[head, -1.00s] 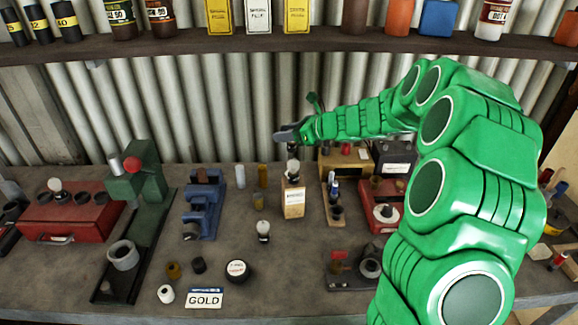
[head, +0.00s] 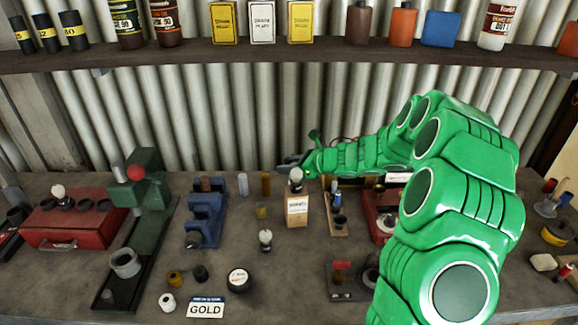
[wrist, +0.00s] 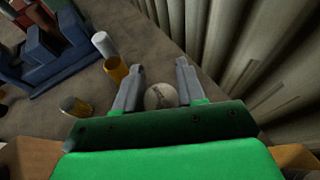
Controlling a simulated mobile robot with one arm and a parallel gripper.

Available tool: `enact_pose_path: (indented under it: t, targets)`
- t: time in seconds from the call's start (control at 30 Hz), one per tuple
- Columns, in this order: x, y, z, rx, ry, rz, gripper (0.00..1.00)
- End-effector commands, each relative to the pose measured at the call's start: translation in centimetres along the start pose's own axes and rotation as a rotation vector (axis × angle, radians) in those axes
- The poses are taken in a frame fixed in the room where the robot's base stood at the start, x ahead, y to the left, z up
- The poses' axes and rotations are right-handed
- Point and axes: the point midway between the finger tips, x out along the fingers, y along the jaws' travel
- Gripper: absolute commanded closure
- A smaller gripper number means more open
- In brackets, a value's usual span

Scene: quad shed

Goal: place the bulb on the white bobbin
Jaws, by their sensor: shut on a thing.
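A pale round bulb (head: 296,176) is at the top of a labelled wooden block (head: 298,209), near the back middle of the bench. My gripper (head: 287,165) is at the bulb, behind and above the block. In the wrist view, the bulb (wrist: 160,97) sits between the two grey fingers of my gripper (wrist: 159,68), which are shut on it. Whether the bulb still touches the block cannot be told. A small white bobbin (head: 168,302) stands at the front left of the bench, left of the GOLD card and apart from my gripper.
Another bulb (head: 265,239) stands in front of the block, and one (head: 58,191) is on the red box (head: 68,225). A black-rimmed tin (head: 238,280) and GOLD card (head: 206,307) are near the bobbin.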

Motion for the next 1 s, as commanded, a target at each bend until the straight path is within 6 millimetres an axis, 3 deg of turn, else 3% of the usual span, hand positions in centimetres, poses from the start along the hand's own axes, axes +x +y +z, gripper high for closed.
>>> enact_pose_path:
  t: [0.17,0.2,0.37,0.77,1.0]
  targets:
    - [0.1,0.0,-0.2,0.001,-0.001,0.000,0.91]
    - [0.1,0.0,-0.3,0.001,-0.001,0.000,0.59]
    - [0.1,0.0,-0.3,0.001,0.000,0.000,0.35]
    - [-0.2,0.0,0.0,0.000,0.001,0.000,0.35]
    - [-3.8,-0.1,-0.1,0.002,0.000,-0.004,0.35]
